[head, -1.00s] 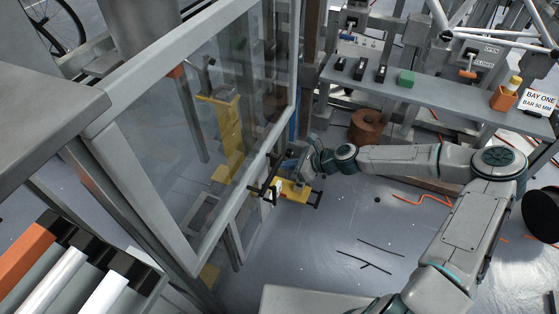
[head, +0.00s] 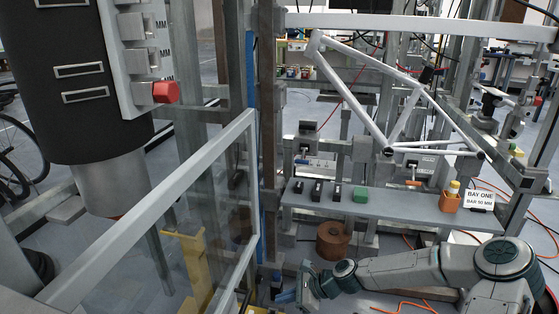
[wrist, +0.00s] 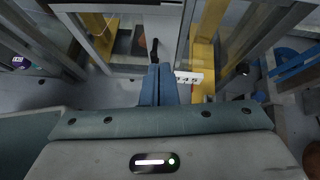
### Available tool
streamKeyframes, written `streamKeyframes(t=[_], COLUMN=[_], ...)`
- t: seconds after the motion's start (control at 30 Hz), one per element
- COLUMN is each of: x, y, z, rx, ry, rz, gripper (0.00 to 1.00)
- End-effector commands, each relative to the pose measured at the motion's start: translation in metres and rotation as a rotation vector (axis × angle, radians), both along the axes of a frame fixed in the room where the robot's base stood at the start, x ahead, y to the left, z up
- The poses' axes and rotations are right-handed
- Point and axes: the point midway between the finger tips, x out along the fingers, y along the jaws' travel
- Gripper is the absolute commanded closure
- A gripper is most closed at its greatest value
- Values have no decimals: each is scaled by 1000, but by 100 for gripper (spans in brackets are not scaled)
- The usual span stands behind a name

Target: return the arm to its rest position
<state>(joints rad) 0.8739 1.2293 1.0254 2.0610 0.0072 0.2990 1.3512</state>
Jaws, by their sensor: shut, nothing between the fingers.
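My arm (head: 400,272) reaches in from the lower right of the head view, bent at its joints. My gripper (head: 284,298) is low in that view, beside the edge of the framed clear door. In the wrist view my gripper's blue fingers (wrist: 158,70) are together, with nothing between them. A black bar (wrist: 153,48) shows just beyond the fingertips; I cannot tell whether they touch it. A white number tag (wrist: 188,77) is right of the fingers, in front of a yellow post (wrist: 204,55).
The clear door's grey frame (head: 150,205) stands left of my gripper. A brown spool (head: 333,241) sits behind my arm. A white bicycle frame (head: 385,95) hangs above the shelf.

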Motion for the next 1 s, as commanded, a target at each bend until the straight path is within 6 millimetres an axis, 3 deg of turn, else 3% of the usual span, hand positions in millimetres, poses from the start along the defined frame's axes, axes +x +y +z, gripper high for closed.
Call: streamKeyframes(t=[0.03,0.2,0.47,0.77,1.0], x=[-8,-36,-67,-92,-114], y=[-1,-15,-49,-88,-110], z=[14,39,96,192,283], rx=[-55,-233,-472,-700,-843], ry=[-26,-109,-225,-345,-444], rz=[57,267,560,845,1030], gripper=[100,100,100,100,100])
